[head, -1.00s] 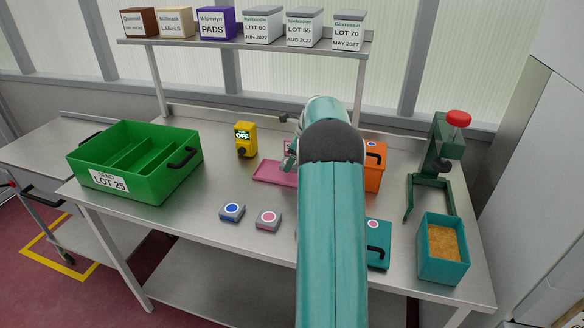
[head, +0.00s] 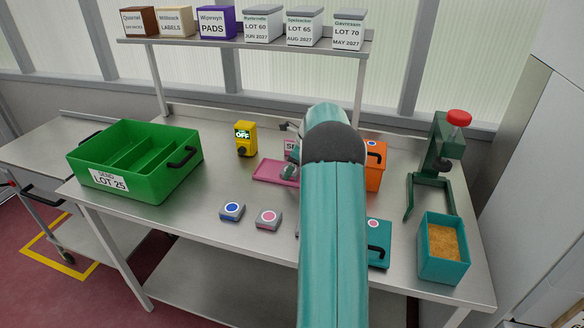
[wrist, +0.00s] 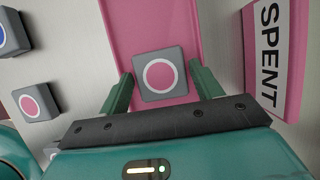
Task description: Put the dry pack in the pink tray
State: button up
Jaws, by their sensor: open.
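The pink tray (head: 268,173) lies on the bench, its right part hidden by my arm in the head view. My gripper (wrist: 162,84) is open, one finger on each side of this pack, with small visible gaps. Two similar packs lie on the bench, one with a blue face (head: 232,211) and one with a pink face (head: 268,219). I cannot tell which pack is dry.
A "SPENT" sign (wrist: 268,50) stands close right of the tray. A yellow "OFF" device (head: 244,138), a green lot crate (head: 125,188), an orange box (head: 375,178), a teal sand box (head: 455,275) and a green press (head: 440,160) are around.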

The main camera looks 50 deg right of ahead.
jog(key=v, duration=1.2)
jog(key=s+a+r+n, duration=0.1)
jog(key=a+r+n, duration=0.35)
jog(key=a, duration=0.55)
jog(key=s+a+r+n+h, duration=0.1)
jog(key=a+r+n, duration=0.3)
jog(key=a, duration=0.5)
jog(key=s+a+r+n, duration=0.1)
jog(key=a+r+n, duration=0.2)
jog(key=a+n, duration=0.5)
jog(key=s+a+f+n, duration=0.3)
jog(key=s+a+n, duration=0.4)
jog(key=s+a, duration=0.2)
jog(key=s+a+f+n+t+h, duration=0.1)
jog(key=s+a+f+n, duration=0.1)
jog(key=s+a+n, duration=0.5)
jog(key=s+a, duration=0.2)
jog(key=a, duration=0.3)
jog(key=shift+s+f+t, duration=0.25)
jog(key=shift+f+t, duration=0.05)
jog(key=shift+f, duration=0.1)
